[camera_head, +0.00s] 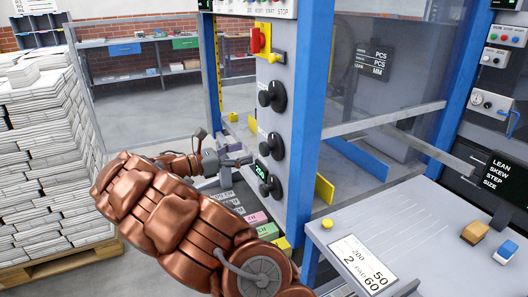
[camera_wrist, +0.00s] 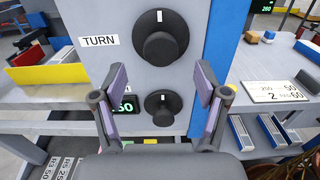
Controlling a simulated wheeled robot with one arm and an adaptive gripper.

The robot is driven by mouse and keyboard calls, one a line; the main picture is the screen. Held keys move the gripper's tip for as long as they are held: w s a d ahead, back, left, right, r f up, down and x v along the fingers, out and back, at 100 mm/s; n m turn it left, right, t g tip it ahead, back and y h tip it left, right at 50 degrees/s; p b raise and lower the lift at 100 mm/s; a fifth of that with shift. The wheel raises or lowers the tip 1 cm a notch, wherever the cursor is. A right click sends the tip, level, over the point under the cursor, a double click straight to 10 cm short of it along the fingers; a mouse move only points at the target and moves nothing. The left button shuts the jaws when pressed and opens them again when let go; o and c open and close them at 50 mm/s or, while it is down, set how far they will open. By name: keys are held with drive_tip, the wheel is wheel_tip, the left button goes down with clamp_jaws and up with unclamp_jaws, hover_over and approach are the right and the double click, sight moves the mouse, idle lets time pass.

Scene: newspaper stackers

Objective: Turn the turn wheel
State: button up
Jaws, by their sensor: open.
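The turn wheel (camera_wrist: 160,45) is a round black knob with a white mark, on the grey panel right of a "TURN" label (camera_wrist: 98,41) in the wrist view. It appears to be the middle knob (camera_head: 270,147) in the head view. My gripper (camera_wrist: 160,82) is open, its two fingers spread and pointing at the panel. In the wrist view the fingertips lie left and right of the space just below the turn wheel, with nothing between the pads. In the head view my gripper (camera_head: 240,160) is close to the panel's left side; contact cannot be told.
A second black knob (camera_wrist: 162,108) sits below the turn wheel beside a green display (camera_wrist: 124,106). Another knob (camera_head: 271,96) and a red switch (camera_head: 260,40) are higher up. A blue post (camera_head: 306,120) borders the panel. A grey table (camera_head: 410,225) stands right; paper stacks (camera_head: 45,150) stand left.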

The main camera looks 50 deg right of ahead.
sight(262, 148)
drive_tip(key=shift+x, duration=3.8)
drive_tip(key=shift+c, duration=0.4)
drive_tip(key=c, duration=1.1)
